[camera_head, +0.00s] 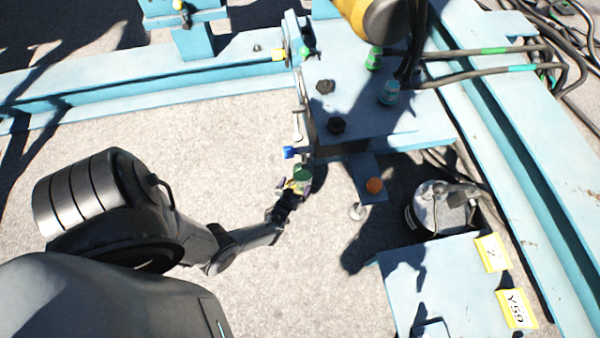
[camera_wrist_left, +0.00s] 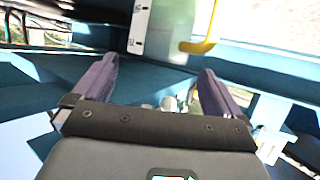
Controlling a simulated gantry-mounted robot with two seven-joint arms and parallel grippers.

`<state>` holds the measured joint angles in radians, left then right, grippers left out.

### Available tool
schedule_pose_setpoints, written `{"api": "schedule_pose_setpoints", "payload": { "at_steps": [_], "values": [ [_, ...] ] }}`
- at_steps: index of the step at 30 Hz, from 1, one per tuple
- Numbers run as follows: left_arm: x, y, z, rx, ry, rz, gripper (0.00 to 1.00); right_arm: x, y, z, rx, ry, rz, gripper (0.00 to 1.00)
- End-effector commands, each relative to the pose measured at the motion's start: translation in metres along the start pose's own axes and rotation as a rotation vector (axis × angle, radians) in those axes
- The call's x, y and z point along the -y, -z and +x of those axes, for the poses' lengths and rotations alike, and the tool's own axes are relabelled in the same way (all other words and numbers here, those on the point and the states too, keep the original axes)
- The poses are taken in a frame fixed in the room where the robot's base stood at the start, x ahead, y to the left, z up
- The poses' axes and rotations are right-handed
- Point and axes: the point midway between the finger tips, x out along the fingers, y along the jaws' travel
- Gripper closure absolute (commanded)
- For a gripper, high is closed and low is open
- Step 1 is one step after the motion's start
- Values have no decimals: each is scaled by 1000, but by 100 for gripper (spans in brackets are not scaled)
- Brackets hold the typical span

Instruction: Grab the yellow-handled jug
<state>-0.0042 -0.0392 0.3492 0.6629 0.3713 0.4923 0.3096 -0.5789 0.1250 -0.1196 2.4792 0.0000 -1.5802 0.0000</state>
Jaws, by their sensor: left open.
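My left gripper (camera_head: 296,184) reaches in from the left, just below the front corner of the blue platform. In the left wrist view its two purple fingers (camera_wrist_left: 158,76) stand wide apart with nothing gripped between them. A small green object (camera_head: 302,174) shows at the fingertips in the head view; I cannot tell if it touches them. A yellow bent bar (camera_wrist_left: 203,43), handle-like, shows beyond the right finger, beside a white post (camera_wrist_left: 150,28). I cannot tell whether this bar belongs to a jug, and no whole jug is clear. My right gripper is not in view.
A blue-ended part (camera_head: 289,152) sticks out near my gripper. A metal container (camera_head: 425,205) stands at right. Gravel lies open below the gripper.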

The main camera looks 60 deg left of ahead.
Motion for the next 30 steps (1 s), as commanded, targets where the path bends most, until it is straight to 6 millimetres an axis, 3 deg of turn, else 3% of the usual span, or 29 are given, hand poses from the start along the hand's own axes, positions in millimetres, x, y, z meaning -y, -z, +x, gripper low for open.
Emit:
{"api": "schedule_pose_setpoints", "payload": {
  "at_steps": [7,16,25,30],
  "values": [
    [0,-1,16,-2,0,0,0,2,-3,11,-2,5,6,0],
    [1,0,52,-2,-1,-1,0,3,-11,36,-1,6,7,0],
    [1,3,55,1,-1,0,0,4,-11,36,0,6,6,0],
    [1,2,55,1,-1,0,26,3,-12,36,0,4,3,0]
  ]
}}
